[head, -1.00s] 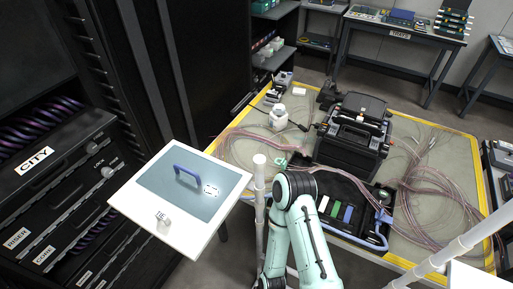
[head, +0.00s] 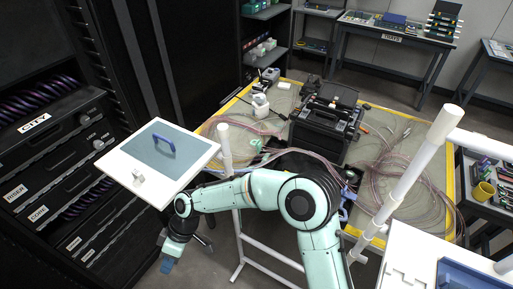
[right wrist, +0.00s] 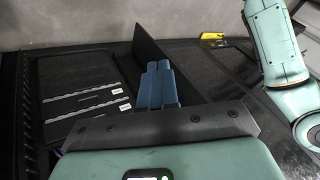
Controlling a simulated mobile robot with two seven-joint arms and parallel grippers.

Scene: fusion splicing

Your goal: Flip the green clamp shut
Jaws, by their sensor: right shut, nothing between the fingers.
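My right gripper (head: 168,264) hangs at the lower left of the head view, below the white board with the blue handle and away from the work table. Its blue fingers (right wrist: 158,84) are together and empty in the right wrist view. A small mint-green piece (head: 257,143) shows at the left front of the work table among the pink fibres. It is too small to tell whether it is the green clamp or how it stands. My left gripper is out of view.
The white board with a blue handle (head: 117,164) stands by the dark rack (head: 40,150). A black splicer case (head: 322,130) and loose fibres lie on the yellow-edged table (head: 385,165). White posts (head: 408,185) rise at the front.

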